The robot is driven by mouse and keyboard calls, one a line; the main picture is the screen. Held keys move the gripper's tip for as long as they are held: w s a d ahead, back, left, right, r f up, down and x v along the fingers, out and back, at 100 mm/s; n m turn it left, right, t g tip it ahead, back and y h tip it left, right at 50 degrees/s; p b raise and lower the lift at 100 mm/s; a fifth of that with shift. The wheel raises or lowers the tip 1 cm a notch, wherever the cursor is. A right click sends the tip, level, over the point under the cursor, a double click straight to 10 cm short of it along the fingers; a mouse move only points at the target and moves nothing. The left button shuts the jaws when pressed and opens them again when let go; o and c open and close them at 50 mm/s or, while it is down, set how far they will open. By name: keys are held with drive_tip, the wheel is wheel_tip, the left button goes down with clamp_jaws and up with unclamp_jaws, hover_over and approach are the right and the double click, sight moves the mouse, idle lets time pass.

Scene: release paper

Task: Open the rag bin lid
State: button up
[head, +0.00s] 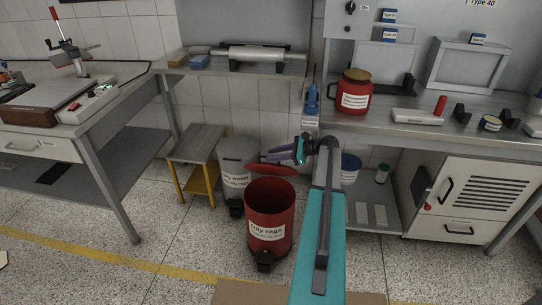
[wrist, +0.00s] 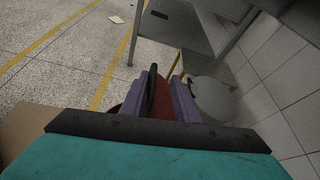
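My gripper (head: 274,153) is just above and behind the lid, pointing left. In the wrist view, the purple fingers of my gripper (wrist: 164,76) are apart, with red bin parts (wrist: 162,104) visible between and below them. A dark upright strip lies close to the left finger; I cannot tell if it is the lid's edge or touches the finger.
A grey bin (head: 237,160) stands behind left of the rag bin, beside a yellow-legged stool (head: 198,146). A workbench (head: 430,121) is at the right and a table (head: 85,122) at the left.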

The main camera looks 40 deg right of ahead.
drive_tip(key=v, duration=1.1)
drive_tip(key=shift+s+d+r+b, duration=0.2)
drive_tip(key=shift+s+d+b, duration=0.05)
drive_tip(key=shift+b, duration=0.05)
